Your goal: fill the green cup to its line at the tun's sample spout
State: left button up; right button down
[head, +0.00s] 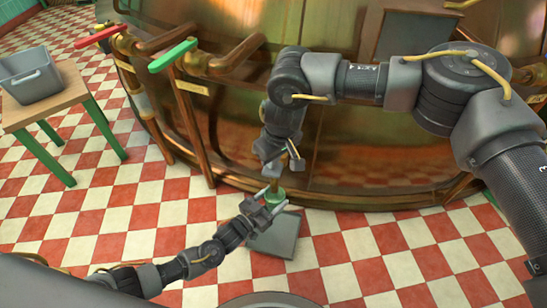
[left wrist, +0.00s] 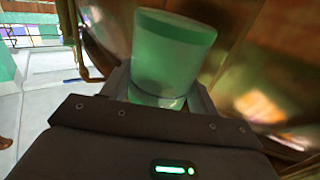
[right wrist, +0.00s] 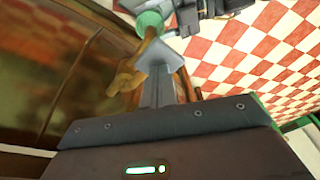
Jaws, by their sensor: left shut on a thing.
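The green cup (head: 276,194) is low in front of the copper tun (head: 345,150). My left gripper (head: 268,206) is shut around it. My right gripper (head: 283,158) is just above the cup in the head view. In the right wrist view its fingers (right wrist: 160,80) are together, beside a brass spout or tap (right wrist: 130,76). I cannot tell whether they touch it. The cup (right wrist: 150,24) is just beyond the brass part.
A red lever (head: 100,36) and a green lever (head: 173,55) sit on pipes at the tun's left. A green-legged table (head: 62,103) bears a grey bin (head: 30,75). A grey slab (head: 274,236) lies below the cup.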

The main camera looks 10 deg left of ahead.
jog(key=shift+f, duration=1.1)
dwell(1.5)
